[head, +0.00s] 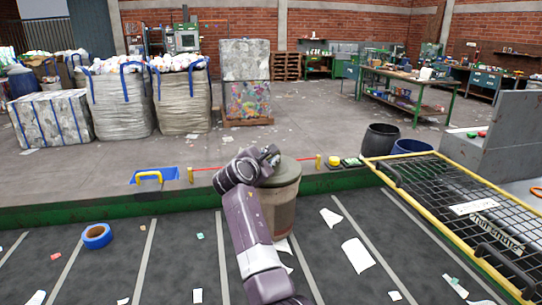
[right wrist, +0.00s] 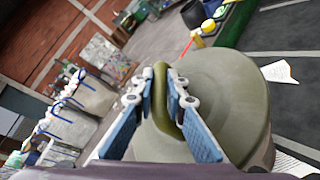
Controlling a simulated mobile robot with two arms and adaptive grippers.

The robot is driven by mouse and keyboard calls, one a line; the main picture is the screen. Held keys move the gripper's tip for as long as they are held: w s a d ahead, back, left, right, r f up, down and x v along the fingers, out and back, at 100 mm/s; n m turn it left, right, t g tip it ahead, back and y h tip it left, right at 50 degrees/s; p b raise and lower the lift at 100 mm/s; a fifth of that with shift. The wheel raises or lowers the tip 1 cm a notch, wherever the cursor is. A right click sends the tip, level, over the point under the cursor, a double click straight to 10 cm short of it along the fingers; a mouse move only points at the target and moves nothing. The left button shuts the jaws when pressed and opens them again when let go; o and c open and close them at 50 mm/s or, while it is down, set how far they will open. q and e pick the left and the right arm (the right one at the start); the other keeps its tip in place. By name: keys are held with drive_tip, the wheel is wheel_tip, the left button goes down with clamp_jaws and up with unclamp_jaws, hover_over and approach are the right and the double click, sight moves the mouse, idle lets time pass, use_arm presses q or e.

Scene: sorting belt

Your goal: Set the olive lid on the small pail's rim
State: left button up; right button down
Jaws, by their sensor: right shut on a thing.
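The olive lid (head: 288,173) is at the top of the small pail (head: 280,212), which stands on the dark belt. My right gripper (head: 268,157) is above the lid's left part. In the right wrist view the gripper (right wrist: 160,84) is shut on the loop handle of the lid (right wrist: 222,95), one blue-padded finger on each side. The lid looks level and lined up over the pail. The pail's wall (right wrist: 265,150) shows just under the lid's edge; I cannot tell whether a thin gap is left between them. My left gripper is not in view.
A blue tape roll (head: 97,236) and paper scraps (head: 357,254) lie on the belt. A yellow-framed mesh guard (head: 455,212) stands at the right. The belt left of the pail is mostly clear.

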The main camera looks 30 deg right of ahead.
drive_tip(key=c, duration=1.9)
unclamp_jaws()
